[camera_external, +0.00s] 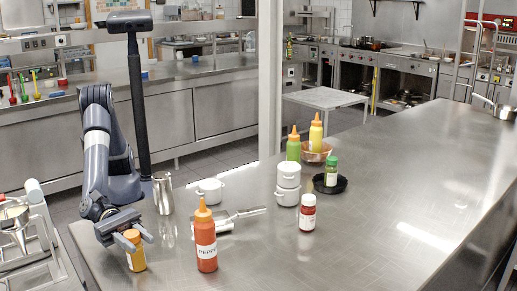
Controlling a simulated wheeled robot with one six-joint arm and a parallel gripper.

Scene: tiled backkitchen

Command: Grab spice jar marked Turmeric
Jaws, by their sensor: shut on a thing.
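A small jar with yellow-orange contents and an orange-yellow lid (135,252) stands at the near left of the steel counter. Its label is too small to read, so I cannot confirm that it says Turmeric. My gripper (127,231) reaches down over the jar from above and is shut on it near its top. The jar is upright, and I cannot tell whether its base touches the counter.
An orange squeeze bottle (206,243) stands close to the right of my gripper. Behind are a metal shaker (163,194), a white pot (210,191), a flat metal tool (231,220) and stacked white pots (288,184).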

